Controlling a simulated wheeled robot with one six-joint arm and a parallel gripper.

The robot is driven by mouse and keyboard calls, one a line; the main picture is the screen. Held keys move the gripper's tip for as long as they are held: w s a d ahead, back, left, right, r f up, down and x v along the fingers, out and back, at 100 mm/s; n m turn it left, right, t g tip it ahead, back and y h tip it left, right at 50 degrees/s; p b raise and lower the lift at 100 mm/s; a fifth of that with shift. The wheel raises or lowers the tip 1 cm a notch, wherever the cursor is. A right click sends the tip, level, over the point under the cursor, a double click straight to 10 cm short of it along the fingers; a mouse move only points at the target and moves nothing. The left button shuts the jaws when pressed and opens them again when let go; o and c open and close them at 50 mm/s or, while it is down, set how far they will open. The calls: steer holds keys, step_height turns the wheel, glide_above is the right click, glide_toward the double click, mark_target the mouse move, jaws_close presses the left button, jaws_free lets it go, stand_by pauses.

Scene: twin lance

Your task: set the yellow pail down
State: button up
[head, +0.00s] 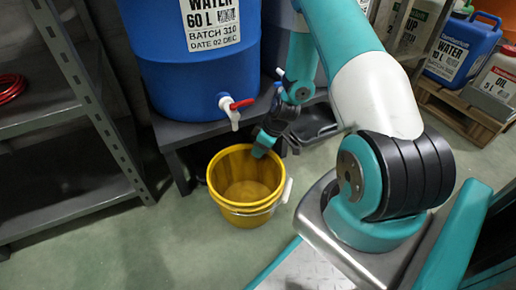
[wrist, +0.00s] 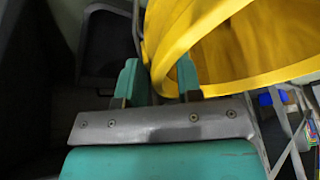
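The yellow pail (head: 230,203) is upright below and in front of the blue water barrel (head: 190,75), just left of my base. Its inside looks empty, and a pale handle hangs at its right side. My gripper (head: 263,145) is at the pail's back right rim. In the wrist view the pail's wall (wrist: 157,45) passes between the two fingers of my gripper (wrist: 158,80), one inside the pail and one outside. The fingers look closed on the rim. I cannot tell whether the pail's bottom touches the floor.
A red-handled white tap (head: 234,108) sticks out of the barrel behind the pail. The barrel stands on a dark bench (head: 180,130). A grey metal shelf (head: 60,200) stands at the left. Containers on a pallet (head: 465,112) are at the far right. Green floor (head: 150,250) is clear at the front left.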

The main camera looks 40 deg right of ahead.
steer(key=p+v, duration=0.6)
steer(key=v, duration=0.4)
steer(key=shift+s+r, duration=0.15)
steer(key=shift+r, duration=0.25)
stand_by(0.5)
